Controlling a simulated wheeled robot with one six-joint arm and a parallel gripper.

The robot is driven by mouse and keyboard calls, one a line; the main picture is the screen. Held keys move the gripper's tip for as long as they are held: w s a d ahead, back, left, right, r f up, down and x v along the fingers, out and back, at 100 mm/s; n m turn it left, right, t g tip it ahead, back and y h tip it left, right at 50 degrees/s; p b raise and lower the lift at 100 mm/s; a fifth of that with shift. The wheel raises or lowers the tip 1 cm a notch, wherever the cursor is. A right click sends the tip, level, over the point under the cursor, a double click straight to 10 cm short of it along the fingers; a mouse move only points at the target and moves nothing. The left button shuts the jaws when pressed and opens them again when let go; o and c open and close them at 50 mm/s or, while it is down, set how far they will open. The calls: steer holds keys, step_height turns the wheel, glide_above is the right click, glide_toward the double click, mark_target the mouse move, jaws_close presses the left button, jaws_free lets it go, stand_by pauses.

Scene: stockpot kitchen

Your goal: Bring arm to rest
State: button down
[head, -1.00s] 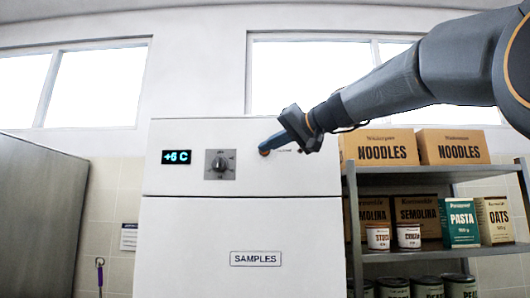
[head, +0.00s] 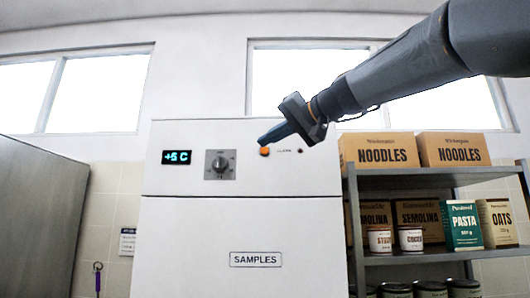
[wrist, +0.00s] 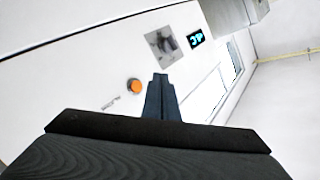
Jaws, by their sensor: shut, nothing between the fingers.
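My gripper (head: 272,134) is shut and empty, its fingers pointing down and left in front of the upper panel of the white samples cabinet (head: 240,220). In the head view the fingertips are just above an orange button (head: 264,151); the gap to the panel is hard to judge. In the wrist view my closed fingers (wrist: 161,80) show in the middle, and the orange button (wrist: 134,86) is beside them to the left, uncovered.
The cabinet has a knob (head: 220,164) and a display (head: 176,157) reading about +5 C. On the right, a shelf (head: 420,259) holds noodle boxes (head: 380,150), cans and packets. A grey panel (head: 35,210) stands at the left.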

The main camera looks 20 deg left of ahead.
stand_by(0.5)
steer(key=w+d+f+m+h, duration=0.1)
steer(key=w+d+f+h, duration=0.2)
steer(key=f, duration=0.8)
steer(key=w+d+f+m+h, duration=0.2)
steer(key=w+d+f, duration=0.15)
steer(key=f, duration=0.65)
steer(key=s+d+f+g+h, duration=0.1)
steer(key=d+f, duration=0.3)
steer(key=f, duration=0.3)
steer(key=s+d+f+m+h, duration=0.1)
steer(key=d+f+h, duration=0.15)
steer(key=f, duration=0.45)
steer(key=s+d+f+g, duration=0.1)
steer(key=d+f, duration=0.3)
steer(key=f, duration=0.3)
steer(key=s+d+f+g+h, duration=0.2)
steer(key=s+d+f+g, duration=0.1)
steer(key=s+d+f, duration=0.6)
steer(key=s+d+f+g+h, duration=0.2)
steer(key=s+d+f, duration=0.8)
steer(key=s+f, duration=0.7)
step_height(320, 180, down, 4)
steer(key=shift+s+d+f+g+h, duration=0.2)
steer(key=shift+s+g+h, duration=0.2)
steer(key=shift+h, duration=0.35)
steer(key=shift+w, duration=0.1)
